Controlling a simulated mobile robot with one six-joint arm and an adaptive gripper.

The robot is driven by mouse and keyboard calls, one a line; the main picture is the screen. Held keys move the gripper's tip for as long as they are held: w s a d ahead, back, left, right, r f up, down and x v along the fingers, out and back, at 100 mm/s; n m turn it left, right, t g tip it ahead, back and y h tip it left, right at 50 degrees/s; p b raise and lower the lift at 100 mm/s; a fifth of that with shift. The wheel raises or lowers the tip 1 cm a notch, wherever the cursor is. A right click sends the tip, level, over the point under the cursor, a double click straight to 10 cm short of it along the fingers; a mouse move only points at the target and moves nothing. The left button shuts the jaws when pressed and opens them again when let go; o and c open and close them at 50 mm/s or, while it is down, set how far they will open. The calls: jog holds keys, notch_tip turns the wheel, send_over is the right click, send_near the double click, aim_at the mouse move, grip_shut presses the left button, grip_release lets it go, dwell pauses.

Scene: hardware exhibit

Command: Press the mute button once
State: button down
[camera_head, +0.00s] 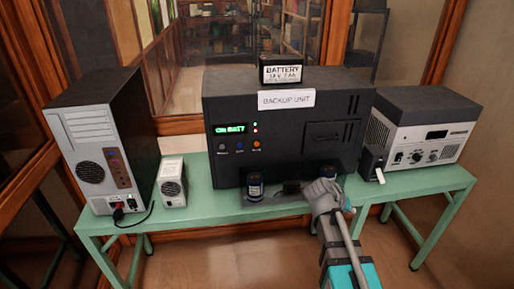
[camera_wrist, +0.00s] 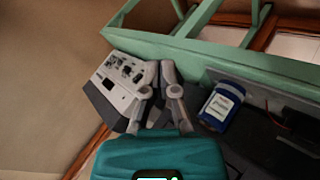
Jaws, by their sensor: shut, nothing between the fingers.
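The black backup unit (camera_head: 330,110) stands mid-bench with a white "BACKUP UNIT" label and a green display (camera_head: 229,128) reading "ON BATT".
A computer tower (camera_head: 105,140) and small white box (camera_head: 172,182) stand left. A grey power unit (camera_head: 425,125) stands right on the green bench (camera_head: 220,210).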

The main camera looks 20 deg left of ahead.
aim_at(262, 142)
jog(key=a+r+n+t+b, duration=0.1)
jog(key=a+r+t, duration=0.2)
jog(key=a, duration=0.7)
jog(key=a+r+n+t+y+b, duration=0.1)
jog(key=a+t, duration=0.4)
jog(key=a, duration=0.6)
jog(key=a+r+n+t+b, duration=0.2)
jog(key=a+r, duration=0.3)
jog(key=a, duration=0.5)
jog(key=shift+w+a+r+n+t+y, duration=0.25)
jog(key=shift+w+r+n+t+y, duration=0.2)
jog(key=shift+t, duration=0.45)
jog(key=shift+f, duration=0.1)
jog(key=shift+w+a, duration=0.75)
jog(key=shift+w, duration=0.5)
jog(key=shift+w+a, duration=0.7)
jog(key=shift+w, duration=0.5)
jog(key=shift+w+a, duration=0.75)
jog(key=shift+w, duration=0.5)
jog(key=shift+w+a, duration=0.4)
jog(key=shift+w, duration=0.35)
jog(key=shift+s, duration=0.1)
jog(key=shift+s+d, duration=0.4)
jog(key=shift+s, duration=0.25)
jog(key=shift+s+d, duration=0.1)
